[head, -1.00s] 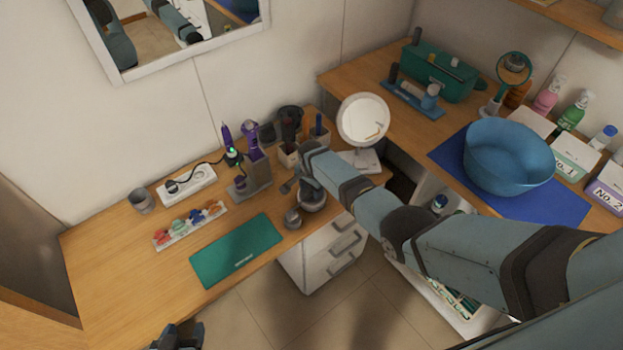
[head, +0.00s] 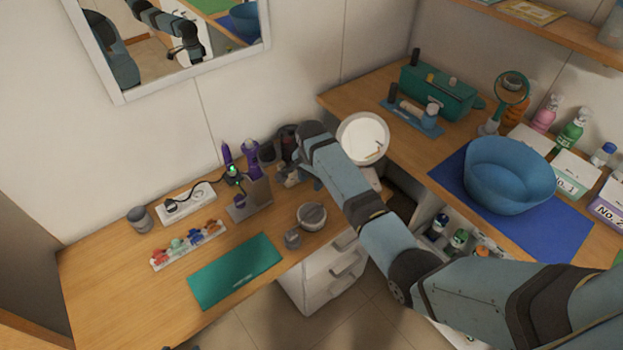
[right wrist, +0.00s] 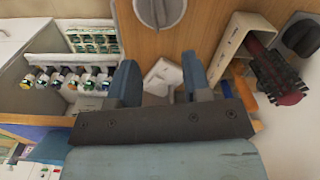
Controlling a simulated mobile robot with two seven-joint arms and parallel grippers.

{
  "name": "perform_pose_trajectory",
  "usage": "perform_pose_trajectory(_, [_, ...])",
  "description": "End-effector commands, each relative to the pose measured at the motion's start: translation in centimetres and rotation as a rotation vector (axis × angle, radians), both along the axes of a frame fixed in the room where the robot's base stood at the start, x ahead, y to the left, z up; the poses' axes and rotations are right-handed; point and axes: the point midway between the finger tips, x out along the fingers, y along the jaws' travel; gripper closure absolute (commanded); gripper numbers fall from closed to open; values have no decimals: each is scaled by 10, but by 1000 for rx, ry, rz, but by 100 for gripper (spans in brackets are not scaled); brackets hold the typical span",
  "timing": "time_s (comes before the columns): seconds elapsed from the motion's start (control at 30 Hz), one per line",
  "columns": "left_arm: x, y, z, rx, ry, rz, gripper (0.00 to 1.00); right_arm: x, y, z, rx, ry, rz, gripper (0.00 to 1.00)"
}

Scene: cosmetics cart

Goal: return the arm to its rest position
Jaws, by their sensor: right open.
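My right arm reaches in from the lower right of the head view, bent at the elbow. My right gripper (head: 303,179) hangs over the back of the wooden desk, beside the round mirror (head: 363,138). Its fingers partly hide the brush holders there. In the right wrist view the gripper (right wrist: 160,82) is open, with nothing between its fingers. The mirror's white base (right wrist: 163,72) shows beyond the gap. At most a dark sliver of my left gripper (head: 166,348) shows at the bottom edge of the head view, too little to tell its state.
A grey lidded pot (head: 311,216) and a small jar (head: 292,239) stand by the desk's front edge near a green mat (head: 236,270). A brush holder (right wrist: 236,38) is right of the fingers. An open drawer of bottles (right wrist: 70,78) is left. A blue bowl (head: 508,174) stands at right.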

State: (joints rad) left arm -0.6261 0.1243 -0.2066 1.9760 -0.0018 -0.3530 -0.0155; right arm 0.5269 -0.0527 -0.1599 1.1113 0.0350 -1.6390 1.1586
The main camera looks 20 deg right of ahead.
Motion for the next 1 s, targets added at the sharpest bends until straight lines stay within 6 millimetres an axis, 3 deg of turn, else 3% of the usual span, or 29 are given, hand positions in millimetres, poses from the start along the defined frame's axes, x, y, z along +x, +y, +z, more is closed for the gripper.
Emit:
perform_pose_trajectory(0.4, [-2,0,-1,0,3,-1,43,0,0,-1,1,-2,2,55])
perform_pose_trajectory(0.57, [-2,-1,-1,-1,3,0,43,-19,-4,-26,6,-53,67,55])
perform_pose_trajectory(0.67, [-1,-1,0,-2,3,1,43,-47,-9,-58,7,-141,173,55])
perform_pose_trajectory(0.8, [1,-2,1,-4,-1,2,43,-101,-15,-95,-12,-305,372,55])
perform_pose_trajectory(1.0, [3,-3,3,-7,-5,4,43,-187,-18,-113,-86,-543,656,55])
